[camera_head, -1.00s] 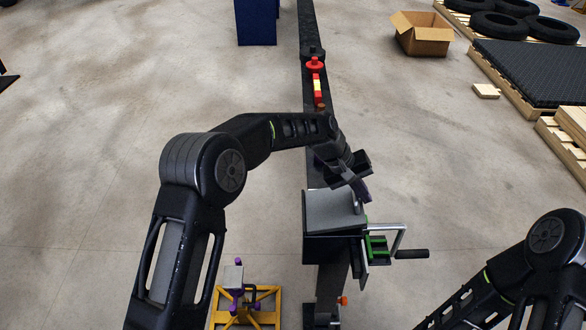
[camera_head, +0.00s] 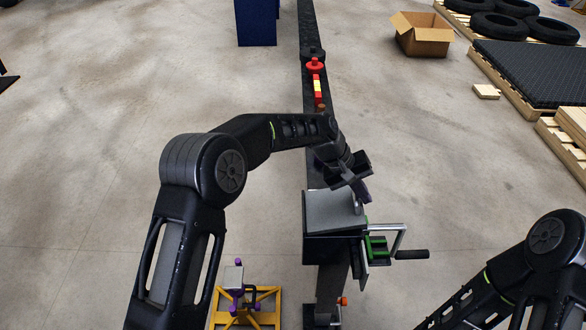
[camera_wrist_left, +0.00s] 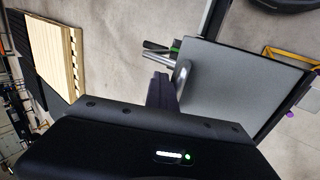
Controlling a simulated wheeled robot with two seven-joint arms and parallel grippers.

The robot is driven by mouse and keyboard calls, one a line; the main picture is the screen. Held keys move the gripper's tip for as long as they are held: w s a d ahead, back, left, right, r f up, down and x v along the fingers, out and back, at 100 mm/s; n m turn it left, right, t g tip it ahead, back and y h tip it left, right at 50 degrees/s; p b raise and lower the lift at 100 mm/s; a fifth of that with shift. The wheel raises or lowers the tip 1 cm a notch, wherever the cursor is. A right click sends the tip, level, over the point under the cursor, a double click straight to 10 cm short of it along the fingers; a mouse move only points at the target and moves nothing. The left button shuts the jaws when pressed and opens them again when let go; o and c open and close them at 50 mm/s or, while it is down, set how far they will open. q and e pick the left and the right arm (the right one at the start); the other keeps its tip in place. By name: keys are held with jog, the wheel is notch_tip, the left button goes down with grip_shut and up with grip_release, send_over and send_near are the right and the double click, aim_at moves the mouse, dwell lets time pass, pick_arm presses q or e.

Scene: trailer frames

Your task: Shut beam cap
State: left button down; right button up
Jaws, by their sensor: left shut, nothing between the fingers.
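The beam cap appears to be the flat grey panel (camera_head: 332,211) on top of the black box at the near end of the dark beam (camera_head: 310,112). It also fills the right of the left wrist view (camera_wrist_left: 238,92). My left gripper (camera_head: 363,193) is shut and empty, with its dark purple fingers at the panel's right edge. In the left wrist view the shut fingers (camera_wrist_left: 161,92) are beside a small curved metal piece at that edge; I cannot tell whether they touch. My right arm shows at lower right, but its gripper is out of view.
A green-and-metal crank with a black handle (camera_head: 411,254) sticks out right of the box. A yellow stand (camera_head: 266,316) is on the floor at lower left. A red fitting (camera_head: 315,66) is farther along the beam. A cardboard box (camera_head: 421,38) and pallets lie far right.

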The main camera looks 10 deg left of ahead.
pick_arm(q)
jog(key=shift+a+f, duration=0.15)
jog(key=shift+a, duration=0.15)
notch_tip(320, 180, up, 5)
jog(key=p, duration=0.2)
jog(key=shift+f+p, duration=0.1)
jog(key=shift+p, duration=0.3)
jog(key=shift+w+d+r+b, duration=0.1)
jog(key=shift+w+r+b, duration=0.05)
jog(key=shift+r+b, duration=0.45)
notch_tip(320, 180, up, 8)
jog(key=b, duration=0.1)
jog(key=shift+r, duration=0.15)
pick_arm(e)
jog(key=shift+w+d+r, duration=0.2)
jog(key=shift+d+r, duration=0.05)
jog(key=shift+d, duration=0.05)
